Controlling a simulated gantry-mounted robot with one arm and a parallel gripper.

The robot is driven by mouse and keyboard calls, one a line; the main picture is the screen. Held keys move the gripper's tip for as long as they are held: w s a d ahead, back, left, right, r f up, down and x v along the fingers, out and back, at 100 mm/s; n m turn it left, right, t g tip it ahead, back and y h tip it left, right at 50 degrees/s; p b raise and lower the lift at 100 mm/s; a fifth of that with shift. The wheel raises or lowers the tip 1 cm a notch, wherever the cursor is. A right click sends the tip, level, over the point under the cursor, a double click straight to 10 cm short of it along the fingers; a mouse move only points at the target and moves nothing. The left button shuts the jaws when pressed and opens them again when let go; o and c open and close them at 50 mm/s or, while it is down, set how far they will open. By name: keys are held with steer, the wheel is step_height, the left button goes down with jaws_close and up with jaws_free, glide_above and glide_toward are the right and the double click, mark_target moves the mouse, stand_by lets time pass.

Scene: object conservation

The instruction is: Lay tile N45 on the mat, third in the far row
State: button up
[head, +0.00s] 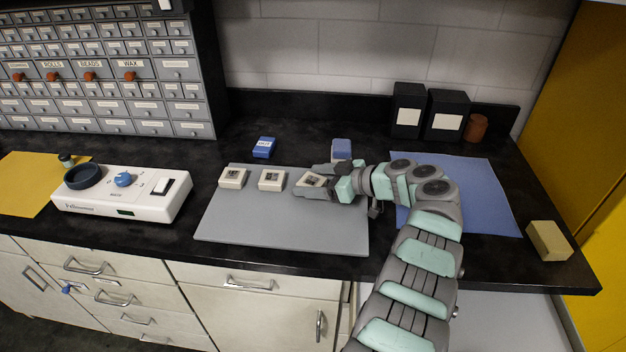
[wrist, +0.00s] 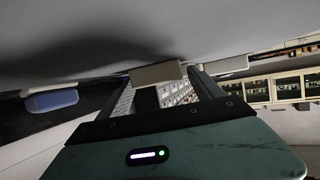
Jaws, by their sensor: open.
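The grey mat (head: 280,228) lies on the dark counter. Two cream tiles with dark square faces lie flat in its far row: the first (head: 232,178) at the left and the second (head: 271,180) beside it. A third cream tile (head: 311,180) is to their right, turned slightly, at the far row's third place. My gripper (head: 312,184) is open with its fingers to either side of this third tile, low over the mat. In the wrist view the tile (wrist: 158,73) sits between the fingertips against the grey surface. No tile number is readable.
A blue box (head: 264,147) and another blue block (head: 341,149) stand behind the mat. A white device (head: 120,192) is at the left. A blue sheet (head: 480,195) and a yellowish block (head: 549,240) are at the right. The mat's near half is clear.

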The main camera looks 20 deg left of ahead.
steer(key=shift+r, duration=0.1)
steer(key=shift+d+r+p, duration=0.15)
steer(key=shift+p, duration=0.15)
steer(key=p+v, duration=0.3)
steer(key=v, duration=0.8)
steer(key=shift+d+p, duration=0.35)
steer(key=shift+p, duration=0.05)
